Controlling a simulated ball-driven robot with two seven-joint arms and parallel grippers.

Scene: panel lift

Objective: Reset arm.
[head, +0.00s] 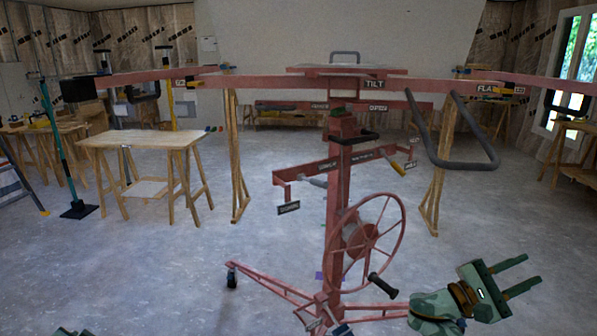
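The red panel lift (341,190) stands upright in the middle, with a spoked wheel (365,242) and a black crank grip (383,286) low on its column. Its long crossbar (260,82) spans the view and carries a "TILT" label (374,84). My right gripper (533,269) is at the lower right, right of the crank grip and apart from it. Its two fingers are spread and nothing is between them. Only a greenish sliver of my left arm or gripper (70,332) shows at the bottom left edge; its fingers cannot be made out.
A wooden trestle table (145,140) stands at left, near a teal pole on a black foot (79,209). Wooden trestles (236,160) stand behind the lift. A red leg with a caster (232,275) extends left. Grey floor is open at left and right.

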